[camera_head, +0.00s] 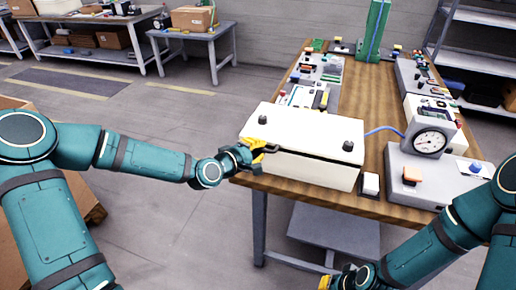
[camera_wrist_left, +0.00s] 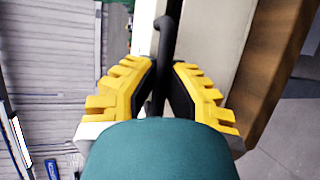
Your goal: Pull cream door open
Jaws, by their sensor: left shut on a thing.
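The cream door (camera_head: 305,127) belongs to a cream box at the near end of the wooden table. Its black handle (camera_head: 271,149) is at the left front. In the left wrist view the dark handle (camera_wrist_left: 165,38) runs between the yellow fingers beside a pale panel. My left gripper (camera_head: 262,147) is shut on the handle. A dark line runs under the box's upper part; I cannot tell whether the door is ajar. My right gripper (camera_head: 326,283) shows only in part at the bottom edge, low and away from the box; its fingers are mostly hidden.
The wooden table (camera_head: 375,78) carries a gauge (camera_head: 430,141) on a grey base with an orange button, right of the box. A blue hose runs from the gauge to the box. A small white switch (camera_head: 370,184) stands at the front edge.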

